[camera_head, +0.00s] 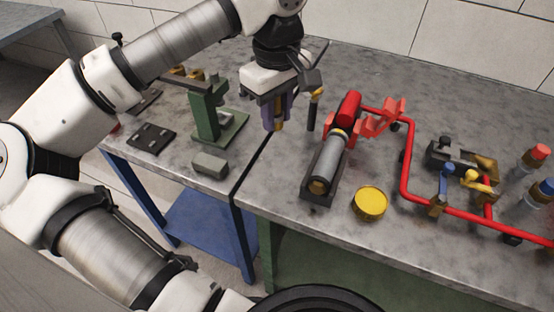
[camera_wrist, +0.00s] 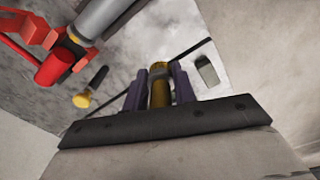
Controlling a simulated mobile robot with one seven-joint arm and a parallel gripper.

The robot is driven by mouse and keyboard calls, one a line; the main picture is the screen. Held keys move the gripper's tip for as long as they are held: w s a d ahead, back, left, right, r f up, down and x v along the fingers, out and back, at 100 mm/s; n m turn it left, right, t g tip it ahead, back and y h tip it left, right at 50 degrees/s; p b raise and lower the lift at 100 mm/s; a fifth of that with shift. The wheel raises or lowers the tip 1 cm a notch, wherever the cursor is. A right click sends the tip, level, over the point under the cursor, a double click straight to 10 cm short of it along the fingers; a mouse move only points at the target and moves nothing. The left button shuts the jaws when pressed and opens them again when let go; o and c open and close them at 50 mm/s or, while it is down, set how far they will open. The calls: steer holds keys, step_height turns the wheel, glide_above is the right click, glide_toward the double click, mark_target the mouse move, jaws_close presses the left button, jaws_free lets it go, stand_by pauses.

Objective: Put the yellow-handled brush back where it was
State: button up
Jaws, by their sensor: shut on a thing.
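My gripper (camera_head: 277,115) points down above the table, near the dark seam between the two worktops. Its purple fingers are shut on a yellow, handle-like piece, which I take to be the yellow-handled brush (camera_head: 279,126). In the wrist view the brush (camera_wrist: 160,93) shows between the two fingers (camera_wrist: 159,88); most of it is hidden and I cannot make out bristles. It appears to be held clear of the tabletop.
Further right are a red-and-grey pump cylinder (camera_head: 330,160), a yellow round lid (camera_head: 369,203) and red piping (camera_head: 406,165). A green vise (camera_head: 208,115) and grey block (camera_head: 210,164) are left.

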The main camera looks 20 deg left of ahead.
mark_target(277, 171)
step_height(277, 171, down, 13)
steer(key=shift+r+p, duration=0.1)
steer(key=shift+p, duration=0.7)
steer(key=shift+f, duration=0.3)
steer(key=shift+f+b, duration=0.25)
steer(key=shift+b, duration=0.1)
steer(key=o, duration=1)
steer(key=shift+r, duration=0.1)
steer(key=shift+r+p, duration=0.15)
steer(key=shift+p, duration=0.15)
steer(key=shift+r, duration=0.2)
step_height(277, 171, up, 12)
steer(key=shift+f+b, duration=0.15)
steer(key=shift+b, duration=0.6)
